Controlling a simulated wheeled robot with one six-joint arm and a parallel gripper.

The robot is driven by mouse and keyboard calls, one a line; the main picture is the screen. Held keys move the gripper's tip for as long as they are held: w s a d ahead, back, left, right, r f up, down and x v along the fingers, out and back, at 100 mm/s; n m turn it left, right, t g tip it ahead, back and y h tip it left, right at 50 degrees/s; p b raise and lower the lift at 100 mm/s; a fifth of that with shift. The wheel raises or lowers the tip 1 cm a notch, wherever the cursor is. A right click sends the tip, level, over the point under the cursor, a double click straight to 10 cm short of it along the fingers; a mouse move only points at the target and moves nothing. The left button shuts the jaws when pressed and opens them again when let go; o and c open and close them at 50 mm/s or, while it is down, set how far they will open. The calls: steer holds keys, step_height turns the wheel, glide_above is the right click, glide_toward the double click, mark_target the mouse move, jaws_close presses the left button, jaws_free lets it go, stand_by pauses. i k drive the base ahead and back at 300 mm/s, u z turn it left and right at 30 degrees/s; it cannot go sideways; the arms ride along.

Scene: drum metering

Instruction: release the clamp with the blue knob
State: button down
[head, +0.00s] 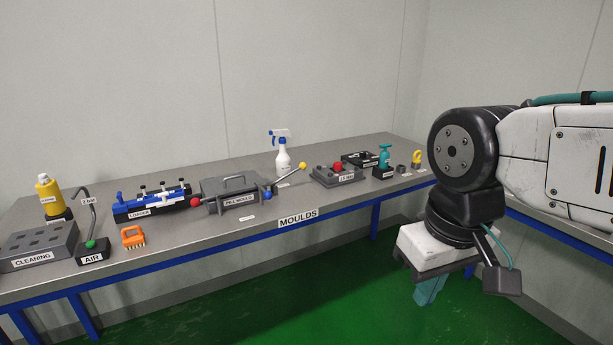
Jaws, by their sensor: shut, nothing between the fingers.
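The grey mould box (228,199) with a handle on its lid stands on the bench. A blue knob (267,195) sits at its right end and a red knob (195,202) at its left end. The clamp parts behind the knobs are too small to make out. My gripper (430,291) hangs at the right, in front of the bench and well apart from the mould. It points down over the green floor with its teal fingers shut and empty.
A lever with a yellow knob (302,166) rises just right of the blue knob. A spray bottle (283,155) stands behind it. A blue tool (152,202) and an orange brush (133,237) are to the left. A grey box with a red knob (337,175) is to the right.

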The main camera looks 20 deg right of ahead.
mark_target(267, 194)
steer(key=z, duration=0.15)
steer(key=i, duration=1.15)
steer(key=u, duration=0.5)
